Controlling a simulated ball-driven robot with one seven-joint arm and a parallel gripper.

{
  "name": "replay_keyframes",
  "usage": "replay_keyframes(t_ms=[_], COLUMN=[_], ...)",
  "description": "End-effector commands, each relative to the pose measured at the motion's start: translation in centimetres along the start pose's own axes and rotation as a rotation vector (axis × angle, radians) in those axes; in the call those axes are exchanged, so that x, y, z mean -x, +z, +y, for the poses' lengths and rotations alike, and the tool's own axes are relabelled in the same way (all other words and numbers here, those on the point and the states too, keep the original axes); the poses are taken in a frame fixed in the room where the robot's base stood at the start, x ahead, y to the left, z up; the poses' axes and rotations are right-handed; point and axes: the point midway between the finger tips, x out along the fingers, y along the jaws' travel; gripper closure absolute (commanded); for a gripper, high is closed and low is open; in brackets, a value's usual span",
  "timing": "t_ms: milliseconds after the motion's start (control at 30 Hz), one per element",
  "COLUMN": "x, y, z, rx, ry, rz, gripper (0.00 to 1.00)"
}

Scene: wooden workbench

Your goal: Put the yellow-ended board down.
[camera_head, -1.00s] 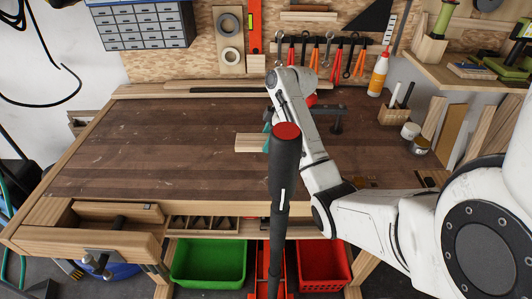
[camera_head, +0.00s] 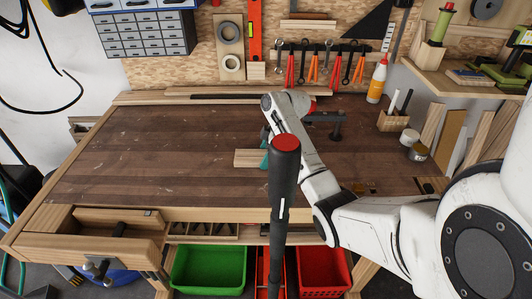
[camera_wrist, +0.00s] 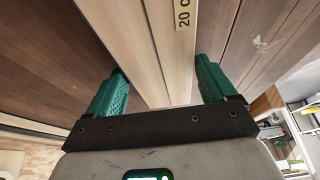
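A pale wooden board (camera_head: 249,158) shows above or on the workbench top, just left of my gripper (camera_head: 265,148). No yellow end shows; much of the board is hidden in the head view by my arm and a dark upright part with a red top. I cannot tell whether the board touches the bench.
The workbench top (camera_head: 150,150) is clear on the left. Long strips of wood (camera_head: 200,97) lie along its back edge. A black clamp-like tool (camera_head: 336,125) is behind my arm. A pencil holder (camera_head: 393,120) and small tins (camera_head: 417,152) stand at the right. An open drawer (camera_head: 95,245) is front left.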

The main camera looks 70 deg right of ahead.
Motion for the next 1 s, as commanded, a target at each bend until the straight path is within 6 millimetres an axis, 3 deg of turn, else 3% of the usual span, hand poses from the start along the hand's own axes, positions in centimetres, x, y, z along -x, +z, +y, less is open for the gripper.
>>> replay_keyframes(t_ms=[167, 533, 667, 1000], x=[0.0, 1.1, 3.3, 10.9], y=[0.0, -0.1, -0.1, -0.3], z=[0.0, 0.1, 0.1, 0.0], rx=[0.0, 0.0, 0.001, -0.001], ry=[0.0, 0.001, 0.003, 0.001], rz=[0.0, 0.001, 0.002, -0.001], gripper=[0.0, 0.0, 0.0, 0.0])
